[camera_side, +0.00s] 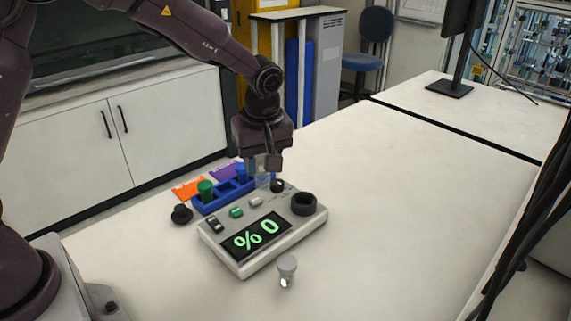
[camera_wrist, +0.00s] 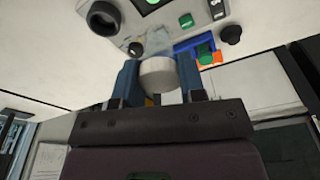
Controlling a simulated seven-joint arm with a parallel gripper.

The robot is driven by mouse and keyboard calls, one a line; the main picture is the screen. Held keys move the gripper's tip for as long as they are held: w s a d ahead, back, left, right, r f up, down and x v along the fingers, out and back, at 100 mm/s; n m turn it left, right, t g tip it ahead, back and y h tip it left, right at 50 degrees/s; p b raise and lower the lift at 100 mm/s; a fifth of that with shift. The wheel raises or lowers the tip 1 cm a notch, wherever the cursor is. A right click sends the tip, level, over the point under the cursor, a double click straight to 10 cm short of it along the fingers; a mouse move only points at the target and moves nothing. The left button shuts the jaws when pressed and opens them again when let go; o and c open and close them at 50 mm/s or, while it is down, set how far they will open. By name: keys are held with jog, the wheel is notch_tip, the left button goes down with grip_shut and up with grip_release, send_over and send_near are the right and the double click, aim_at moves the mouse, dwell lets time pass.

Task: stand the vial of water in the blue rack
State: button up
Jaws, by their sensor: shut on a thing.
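My gripper (camera_side: 264,163) is shut on a clear vial (camera_side: 263,180). In the wrist view its pale round cap (camera_wrist: 158,75) sits between my gripper's two blue fingers (camera_wrist: 159,82), with the see-through body beyond. The vial is above the table, by the right end of the blue rack (camera_side: 210,207) and the back edge of the grey instrument; I cannot tell whether it touches either. The rack holds a green-capped vial (camera_side: 205,189) at its left and a blue-capped one (camera_side: 241,171) at its back. The rack also shows in the wrist view (camera_wrist: 188,46). Whether the vial holds water is too small to tell.
The grey instrument (camera_side: 285,228), with a display reading "% 0" and a black ring (camera_side: 303,203), stands before the rack. A grey-capped object (camera_side: 287,268) stands in front of it. A black knob-like piece (camera_side: 181,214) lies left of the rack. The table's right side is clear.

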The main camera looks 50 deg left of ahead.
jog(key=shift+w+a+f+n+g+h, duration=0.15)
jog(key=shift+w+a+f+n+g, duration=0.3)
jog(key=shift+a+f+n, duration=2.05)
jog(key=shift+w+a+f+n+g+h, duration=0.4)
jog(key=shift+a+f+n, duration=1.15)
jog(key=shift+a+n, duration=1.9)
jog(key=shift+w+a+f+n+g+y, duration=0.2)
jog(key=shift+w+a+f+n, duration=0.45)
jog(key=shift+a+f+n, duration=2.3)
jog(key=shift+a+r+m, duration=0.8)
jog(key=shift+a+m, duration=0.1)
jog(key=shift+f, duration=1.35)
jog(key=shift+f, duration=0.3)
jog(key=o, duration=1.5)
jog(key=shift+o, duration=0.2)
